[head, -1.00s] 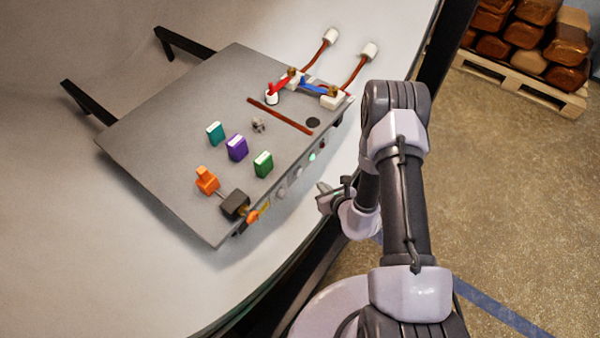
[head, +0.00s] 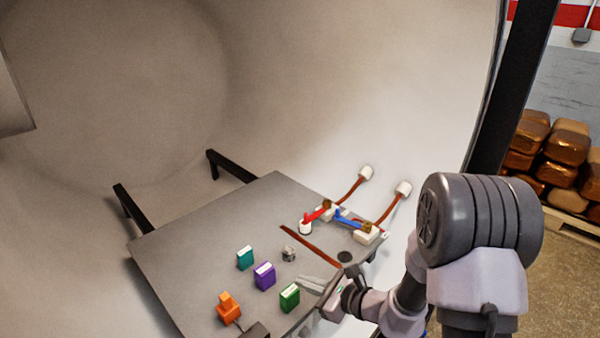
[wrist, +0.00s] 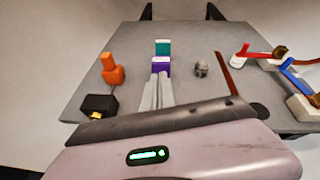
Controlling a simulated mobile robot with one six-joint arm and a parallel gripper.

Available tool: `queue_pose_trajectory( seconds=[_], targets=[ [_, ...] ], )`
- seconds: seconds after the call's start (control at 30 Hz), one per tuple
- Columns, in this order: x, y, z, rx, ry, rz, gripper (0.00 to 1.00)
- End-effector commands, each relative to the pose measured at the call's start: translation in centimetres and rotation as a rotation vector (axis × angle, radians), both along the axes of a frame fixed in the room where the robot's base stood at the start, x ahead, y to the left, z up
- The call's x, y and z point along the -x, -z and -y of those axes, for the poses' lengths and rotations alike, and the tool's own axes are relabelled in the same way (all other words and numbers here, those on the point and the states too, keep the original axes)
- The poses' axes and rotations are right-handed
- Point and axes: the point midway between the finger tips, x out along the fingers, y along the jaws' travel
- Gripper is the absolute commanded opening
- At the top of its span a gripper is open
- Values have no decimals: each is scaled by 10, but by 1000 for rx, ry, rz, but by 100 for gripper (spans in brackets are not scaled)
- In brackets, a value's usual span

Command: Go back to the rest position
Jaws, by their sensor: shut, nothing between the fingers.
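My gripper (head: 312,285) is at the near right edge of the grey plate (head: 190,245), its fingers together and empty, pointing over the plate. In the wrist view my gripper (wrist: 158,90) shows its two fingers closed side by side, in front of the purple block (wrist: 161,66). The purple block also shows in the head view (head: 264,276), with the teal block (head: 245,258) behind it and the green block (head: 289,297) nearer my fingers. The green block is not visible in the wrist view.
An orange piece (head: 228,309) and a dark box (wrist: 98,106) stand on the plate's left. Red (head: 318,213) and blue (head: 352,219) levers with white blocks stand at the right. A small grey knob (head: 289,253) and a brown strip (head: 311,246) lie between. Curved furnace walls surround the plate.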

Motion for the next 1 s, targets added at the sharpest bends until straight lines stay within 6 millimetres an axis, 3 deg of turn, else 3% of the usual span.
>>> queue_pose_trajectory(
  seconds=[0.03, 0.1, 0.2, 0.27, 0.4, 0.5, 0.67, 1.0],
  targets=[
    [16, -33, -17, 44, -123, 67, 0],
    [55, -73, -38, 144, -328, 155, 0],
    [117, -109, -48, 344, -589, 279, 0],
    [153, -120, -42, 493, -725, 350, 0],
    [216, -130, -2, 903, -957, 499, 0],
    [239, -135, 34, 1187, -1037, 577, 0],
    [253, -147, 73, 1470, -1070, 635, 0],
    [254, -151, 81, 1527, -1075, 641, 0]
  ],
)
